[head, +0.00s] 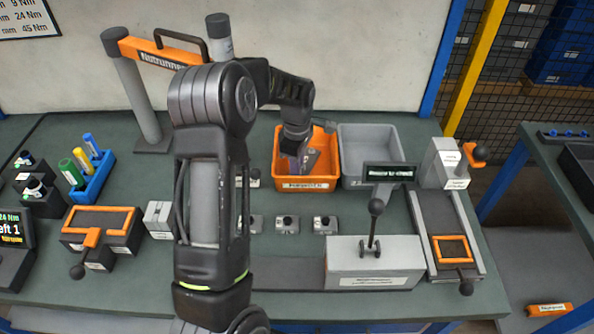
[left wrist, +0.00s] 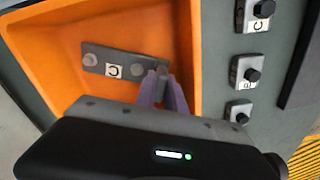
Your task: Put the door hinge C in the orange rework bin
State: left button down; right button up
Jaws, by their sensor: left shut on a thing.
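The orange rework bin (head: 309,184) stands at the back middle of the bench, and its orange inside fills much of the left wrist view (left wrist: 45,35). The door hinge C (left wrist: 117,63) is a grey plate with round studs and a white "C" label. My left gripper (left wrist: 166,84) has its purple fingers shut on one end of the hinge, inside the bin's outline. In the head view my left gripper (head: 297,160) reaches down over the bin, and the hinge is hard to make out there. I cannot tell whether the hinge touches the bin floor. My right gripper is not in view.
A grey bin (head: 369,177) stands right beside the orange one. Several small grey blocks with black knobs (head: 287,224) stand in front. A lever box (head: 374,262) and a slide rail (head: 447,225) are at the right. A blue rack of markers (head: 91,176) is at the left.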

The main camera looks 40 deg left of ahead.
pick_arm(q)
jog(key=shift+r, duration=0.15)
jog(key=shift+f, duration=0.2)
jog(key=c, duration=1.4)
grip_release()
jog(key=shift+c, duration=0.2)
jog(key=shift+r, duration=0.15)
notch_tip(320, 180, up, 12)
jog(key=p, duration=0.8)
